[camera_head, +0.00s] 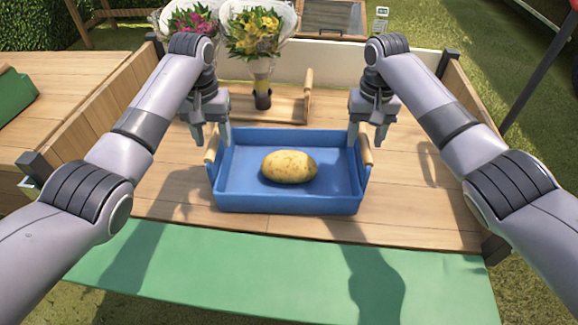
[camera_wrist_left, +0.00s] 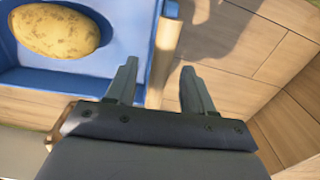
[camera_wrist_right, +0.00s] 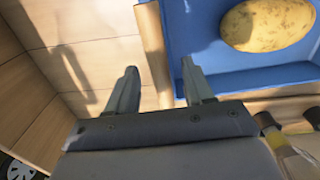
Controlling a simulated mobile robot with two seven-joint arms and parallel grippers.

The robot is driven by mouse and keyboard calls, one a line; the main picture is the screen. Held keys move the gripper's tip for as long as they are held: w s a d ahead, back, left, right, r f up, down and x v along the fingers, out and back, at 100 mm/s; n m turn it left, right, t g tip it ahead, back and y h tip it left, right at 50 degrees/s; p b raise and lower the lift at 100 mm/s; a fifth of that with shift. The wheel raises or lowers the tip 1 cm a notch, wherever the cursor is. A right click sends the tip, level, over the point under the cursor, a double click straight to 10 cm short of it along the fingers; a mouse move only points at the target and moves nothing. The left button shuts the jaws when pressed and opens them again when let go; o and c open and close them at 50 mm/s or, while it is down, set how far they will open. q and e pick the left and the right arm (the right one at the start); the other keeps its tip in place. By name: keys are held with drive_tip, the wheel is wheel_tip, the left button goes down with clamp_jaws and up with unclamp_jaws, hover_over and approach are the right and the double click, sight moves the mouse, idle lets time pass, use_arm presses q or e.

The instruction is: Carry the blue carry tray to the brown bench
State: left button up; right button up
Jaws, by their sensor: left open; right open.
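The blue carry tray (camera_head: 290,203) sits on a wooden table, with a potato (camera_head: 289,166) lying inside it. The tray has a wooden handle at each side, the left one (camera_head: 212,147) and the right one (camera_head: 366,149). My left gripper (camera_head: 212,138) is open at the left handle; in the left wrist view its fingers (camera_wrist_left: 158,88) are spread with the handle between or just under them. My right gripper (camera_head: 367,138) is open at the right handle; in the right wrist view the handle (camera_wrist_right: 153,50) runs between its spread fingers (camera_wrist_right: 158,88). No brown bench can be told for certain.
A wooden carrier (camera_head: 270,105) stands behind the tray, near yellow flowers (camera_head: 254,35) and pink flowers (camera_head: 190,20) in wraps. A green cloth (camera_head: 270,275) hangs along the front edge. Another wooden surface (camera_head: 60,110) with a green object (camera_head: 12,92) is at left.

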use_arm(q)
drive_tip(key=shift+f, duration=2.2)
use_arm(e)
drive_tip(key=shift+f, duration=2.2)
use_arm(q)
clamp_jaws()
use_arm(e)
clamp_jaws()
use_arm(q)
drive_tip(key=shift+w+r, duration=0.1)
use_arm(e)
drive_tip(key=shift+r, duration=0.15)
